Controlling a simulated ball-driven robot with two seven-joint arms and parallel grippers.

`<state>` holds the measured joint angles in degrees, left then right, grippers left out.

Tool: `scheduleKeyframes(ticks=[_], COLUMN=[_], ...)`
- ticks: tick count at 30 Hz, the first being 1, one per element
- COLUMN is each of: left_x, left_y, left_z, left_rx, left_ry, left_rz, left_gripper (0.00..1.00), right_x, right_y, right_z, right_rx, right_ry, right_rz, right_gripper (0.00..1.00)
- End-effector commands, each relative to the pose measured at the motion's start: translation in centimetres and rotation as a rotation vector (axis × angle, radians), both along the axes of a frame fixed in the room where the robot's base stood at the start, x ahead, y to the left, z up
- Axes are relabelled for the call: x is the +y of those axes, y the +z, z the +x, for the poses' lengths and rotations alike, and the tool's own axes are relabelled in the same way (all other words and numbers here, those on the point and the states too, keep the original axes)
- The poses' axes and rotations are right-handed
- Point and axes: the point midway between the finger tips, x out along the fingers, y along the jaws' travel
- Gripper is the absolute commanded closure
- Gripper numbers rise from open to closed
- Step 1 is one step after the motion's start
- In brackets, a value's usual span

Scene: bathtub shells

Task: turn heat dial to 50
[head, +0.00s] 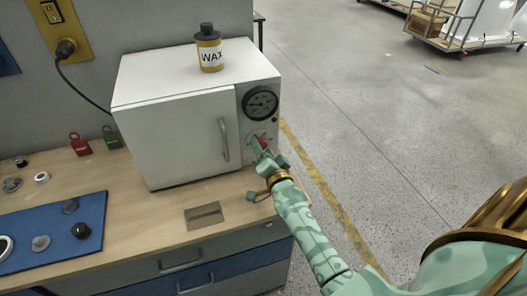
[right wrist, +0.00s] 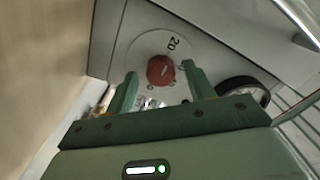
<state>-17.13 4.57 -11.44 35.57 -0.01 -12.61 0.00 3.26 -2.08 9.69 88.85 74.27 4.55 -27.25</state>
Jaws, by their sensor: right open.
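The red heat dial (right wrist: 160,70) sits on a round white scale plate on the front panel of a white oven (head: 175,115). In the right wrist view a "20" is readable on the scale; the other marks are too small or blurred. In the head view the dial (head: 263,142) is partly hidden by my right gripper (head: 261,149). My right gripper is open in front of the panel, with one finger on each side of the dial in the right wrist view; I cannot tell whether they touch it. My left gripper is not in view.
A round black gauge (head: 260,103) is above the dial, and the oven's door handle (head: 224,139) is to its left. A wax bottle (head: 209,48) stands on the oven. A blue mat (head: 60,245) with small parts lies on the bench. The floor at right is mostly clear.

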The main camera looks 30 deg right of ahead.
Motion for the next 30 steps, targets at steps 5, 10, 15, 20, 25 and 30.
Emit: scheduleKeyframes(ticks=[5,10,15,20,25,30], left_x=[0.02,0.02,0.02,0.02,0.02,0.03], left_y=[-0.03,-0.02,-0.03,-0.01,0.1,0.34], left_z=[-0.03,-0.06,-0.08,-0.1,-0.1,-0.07], left_rx=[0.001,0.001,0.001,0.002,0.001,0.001], left_ry=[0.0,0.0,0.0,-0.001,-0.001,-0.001], left_rz=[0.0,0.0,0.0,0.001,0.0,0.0], left_gripper=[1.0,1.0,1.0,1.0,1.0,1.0], right_x=[-0.09,-0.08,-0.07,-0.08,-0.07,-0.1], right_y=[0.03,0.03,0.02,0.03,0.05,0.12], right_z=[0.3,0.27,0.25,0.24,0.24,0.25], right_rx=[0.0,0.0,0.0,-0.001,-0.009,-0.031], right_ry=[0.0,0.0,0.0,0.0,0.001,0.001], right_rz=[0.0,0.0,0.0,0.005,0.039,0.124], right_gripper=[0.46,0.57,0.91,0.91,0.91,0.91])
